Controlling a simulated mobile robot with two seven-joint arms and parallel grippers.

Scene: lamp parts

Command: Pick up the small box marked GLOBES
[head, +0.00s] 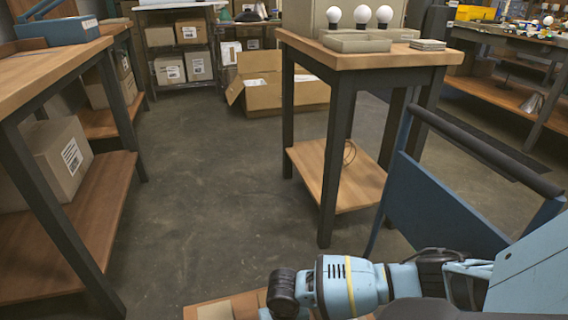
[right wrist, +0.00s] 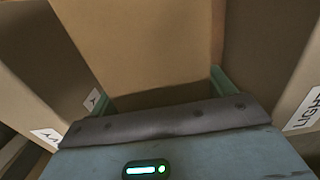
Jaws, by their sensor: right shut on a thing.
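In the right wrist view my right gripper (right wrist: 160,92) has one green finger on each side of a plain brown cardboard box (right wrist: 140,45). It is shut on this box. No marking shows on the box's visible face, so I cannot tell whether it is the one marked GLOBES. I cannot read GLOBES on any box in view. In the head view my right arm reaches in from the lower right, but its gripper does not show. My left gripper is in neither view.
In the right wrist view, labelled boxes stand close on the left (right wrist: 45,75) and right (right wrist: 300,90). In the head view, a wooden bench (head: 50,75) stands left. A small table (head: 360,58) bears white bulbs (head: 362,15). An open carton (head: 275,95) lies behind; the middle floor is clear.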

